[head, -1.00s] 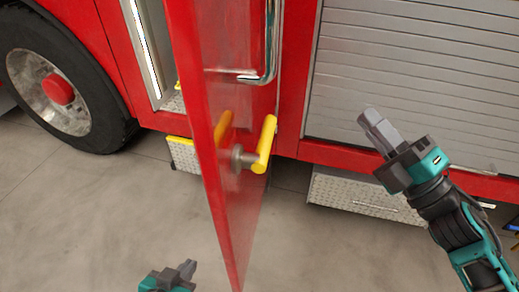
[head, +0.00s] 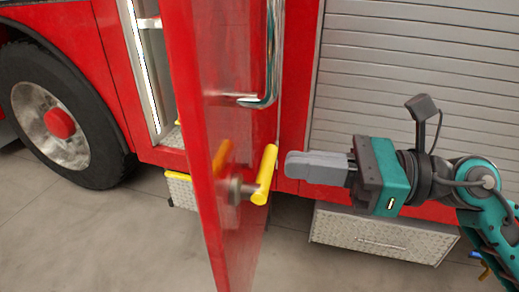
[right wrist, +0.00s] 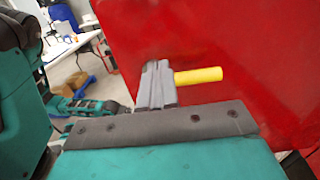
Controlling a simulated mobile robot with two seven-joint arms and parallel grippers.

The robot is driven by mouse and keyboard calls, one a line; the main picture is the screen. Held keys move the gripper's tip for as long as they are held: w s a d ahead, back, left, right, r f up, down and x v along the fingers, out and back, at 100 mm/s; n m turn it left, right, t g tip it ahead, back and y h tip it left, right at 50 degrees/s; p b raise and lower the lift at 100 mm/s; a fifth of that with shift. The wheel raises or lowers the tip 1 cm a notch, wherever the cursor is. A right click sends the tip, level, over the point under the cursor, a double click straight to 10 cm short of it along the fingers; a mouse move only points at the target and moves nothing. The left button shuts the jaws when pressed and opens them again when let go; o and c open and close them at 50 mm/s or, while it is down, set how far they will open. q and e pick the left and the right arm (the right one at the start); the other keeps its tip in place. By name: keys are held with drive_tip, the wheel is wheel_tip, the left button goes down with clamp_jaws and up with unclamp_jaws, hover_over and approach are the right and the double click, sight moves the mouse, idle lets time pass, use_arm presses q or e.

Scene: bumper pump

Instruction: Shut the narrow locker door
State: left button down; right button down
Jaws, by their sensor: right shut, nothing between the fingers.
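The narrow red locker door (head: 205,110) stands open, swung out from the fire truck, in the head view. Its yellow handle (head: 264,172) sticks out on the door's right face on a metal shaft. My right gripper (head: 290,165) is shut and empty, its fingertips just right of the handle; I cannot tell whether they touch. In the right wrist view the shut fingers (right wrist: 157,80) are in front of the red door (right wrist: 230,50), with the yellow handle (right wrist: 200,75) just to their right. My left gripper is not in the head view now.
The open locker (head: 158,70) is left of the door. A grey roller shutter (head: 400,60) and a metal step box (head: 370,232) are behind my right arm. A black wheel (head: 60,115) is at left.

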sight(235, 158)
drive_tip(key=a, duration=0.4)
drive_tip(key=w+a+p, duration=0.1)
drive_tip(key=a, duration=0.1)
drive_tip(key=shift+a, duration=0.1)
drive_tip(key=shift+a, duration=0.1)
